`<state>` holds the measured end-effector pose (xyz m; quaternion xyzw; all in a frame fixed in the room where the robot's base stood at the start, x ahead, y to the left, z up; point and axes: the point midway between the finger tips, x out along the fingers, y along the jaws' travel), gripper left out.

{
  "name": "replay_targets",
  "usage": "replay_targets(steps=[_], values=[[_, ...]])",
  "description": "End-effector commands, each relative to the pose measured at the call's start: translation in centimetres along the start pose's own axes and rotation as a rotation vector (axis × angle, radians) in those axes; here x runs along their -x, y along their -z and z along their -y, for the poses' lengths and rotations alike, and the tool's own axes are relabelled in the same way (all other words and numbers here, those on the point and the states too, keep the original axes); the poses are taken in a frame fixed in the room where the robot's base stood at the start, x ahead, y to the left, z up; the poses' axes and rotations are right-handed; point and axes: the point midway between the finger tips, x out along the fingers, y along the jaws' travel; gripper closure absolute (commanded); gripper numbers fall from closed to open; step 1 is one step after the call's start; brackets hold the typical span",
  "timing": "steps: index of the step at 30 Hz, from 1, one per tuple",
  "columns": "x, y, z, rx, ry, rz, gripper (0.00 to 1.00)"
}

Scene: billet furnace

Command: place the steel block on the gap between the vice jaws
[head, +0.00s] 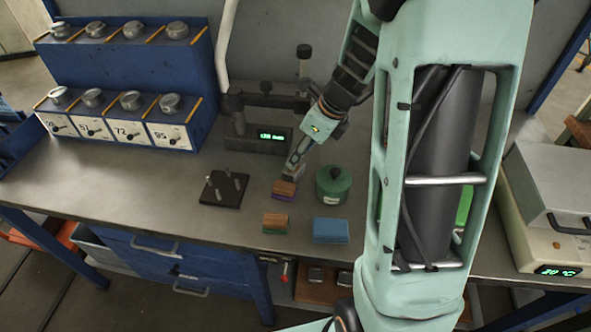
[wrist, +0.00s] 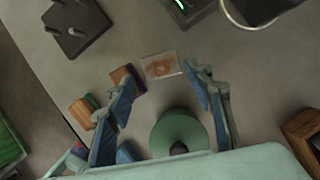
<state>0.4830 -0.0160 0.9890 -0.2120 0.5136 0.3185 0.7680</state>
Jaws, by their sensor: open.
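A small shiny square piece with a brownish patch on top (wrist: 161,66), probably the steel block, lies on the bench in the wrist view. My gripper (wrist: 163,79) is open, with its two blue-padded fingers apart and this piece showing between and just beyond their tips. In the head view my gripper (head: 297,160) points down over the bench, behind an orange and purple block (head: 284,190). I cannot tell the steel block from the fingertips there. I cannot make out the vice or its jaws with certainty in either view.
A green round container (head: 333,185) stands close to the gripper's right. An orange and green block (head: 275,223) and a blue block (head: 330,231) lie nearer the front edge. A black pegged plate (head: 222,189) is to the left. A display stand (head: 258,138) is behind.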

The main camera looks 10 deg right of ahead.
Motion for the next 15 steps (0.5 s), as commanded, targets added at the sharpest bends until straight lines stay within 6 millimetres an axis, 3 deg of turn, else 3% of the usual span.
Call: replay_targets(steps=[8,15], values=[[-2.6,0.3,0.0,-0.001,0.000,-0.001,0.52],[-6.1,0.7,0.0,0.000,0.000,-0.002,0.52]])
